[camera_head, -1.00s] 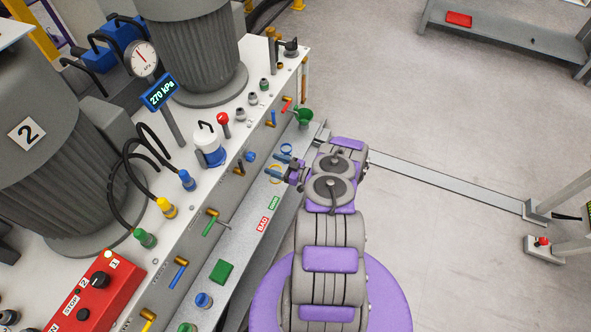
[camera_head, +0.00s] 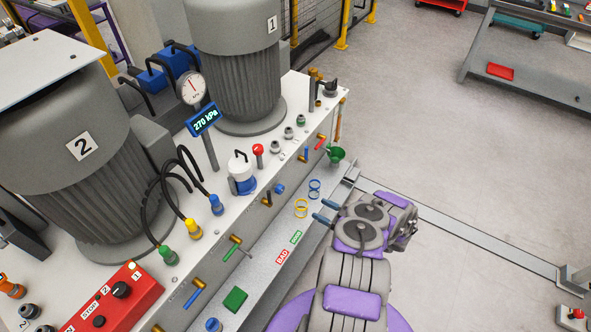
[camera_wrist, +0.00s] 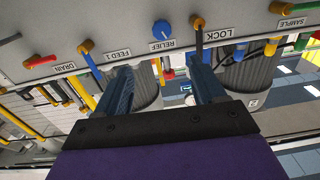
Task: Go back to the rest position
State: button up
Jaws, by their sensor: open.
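My gripper (camera_head: 328,212) is at the end of my purple and grey arm, which is folded at the lower right of the head view. Its two blue fingers point left, toward the front of the white machine bench (camera_head: 222,240). In the wrist view my gripper (camera_wrist: 165,75) has its fingers wide apart with nothing between them. The bench front fills the top of that view, upside down, with a blue relief knob (camera_wrist: 163,29) and a lock lever (camera_wrist: 198,30). The fingers look apart from the panel, though the exact distance is unclear.
A grey ledge with yellow rings (camera_head: 301,208) and blue rings (camera_head: 314,189) runs along the bench front. A flat rail (camera_head: 480,235) crosses the floor at right.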

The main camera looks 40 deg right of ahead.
jog(key=w+d+r+g+h, duration=0.1)
jog(key=w+d+r+h, duration=0.2)
jog(key=w+r, duration=0.55)
jog(key=w+d+r+g+h, duration=0.1)
jog(key=w+d+r+h, duration=0.15)
jog(key=w+r, duration=0.65)
jog(key=w+a+r+m+g+h, duration=0.1)
jog(key=w+a+r+g, duration=0.1)
jog(key=w+a+r, duration=0.35)
jog(key=w+a+r+m+g+h, duration=0.2)
jog(key=a+r, duration=0.1)
jog(key=r, duration=0.5)
jog(key=s+a+r+g, duration=0.3)
jog(key=s+a+r, duration=0.2)
jog(key=s+a, duration=0.2)
jog(key=s+a+r+g, duration=0.2)
jog(key=s+a+r, duration=0.3)
jog(key=s+a, duration=0.25)
jog(key=s+a+r+g, duration=0.1)
jog(key=s+a+g, duration=0.1)
jog(key=s+a, duration=0.4)
jog(key=s+a+r+g+y, duration=0.1)
jog(key=s+a+g, duration=0.2)
jog(key=s, duration=1.4)
jog(key=s+a+r+m+g+y, duration=0.1)
jog(key=s+a+r+g, duration=0.1)
jog(key=s+a, duration=0.6)
jog(key=s, duration=0.4)
jog(key=shift+a+g, duration=0.3)
jog(key=shift+a, duration=0.05)
